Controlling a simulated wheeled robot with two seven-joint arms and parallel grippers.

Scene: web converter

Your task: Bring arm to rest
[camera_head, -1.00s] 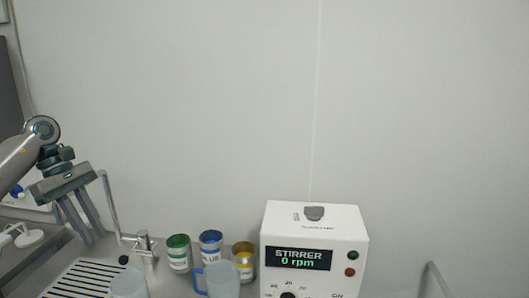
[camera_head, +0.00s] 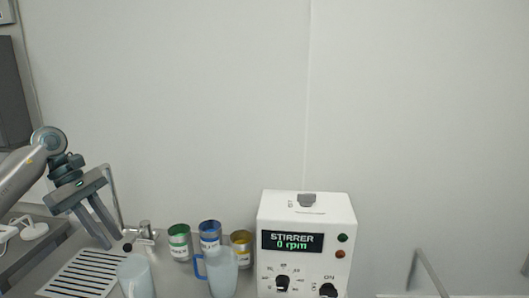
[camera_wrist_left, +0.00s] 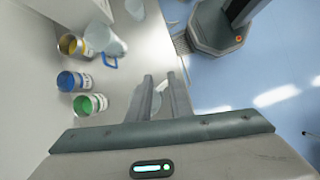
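My left gripper (camera_head: 112,243) hangs in the air at the left of the head view, fingers pointing down. Its two fingers are apart with nothing between them, seen also in the left wrist view (camera_wrist_left: 160,80). It appears just left of the tap (camera_head: 145,234) and above the slatted drain (camera_head: 83,275); its exact height is unclear. My right gripper is not in view.
Green (camera_head: 179,243), blue (camera_head: 210,236) and yellow (camera_head: 241,248) labelled cans stand along the wall. A blue-handled jug (camera_head: 223,272) and a pale mug (camera_head: 136,276) are in front. The white stirrer (camera_head: 307,223) reads 0 rpm. Blue floor (camera_wrist_left: 265,70) lies beside the counter.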

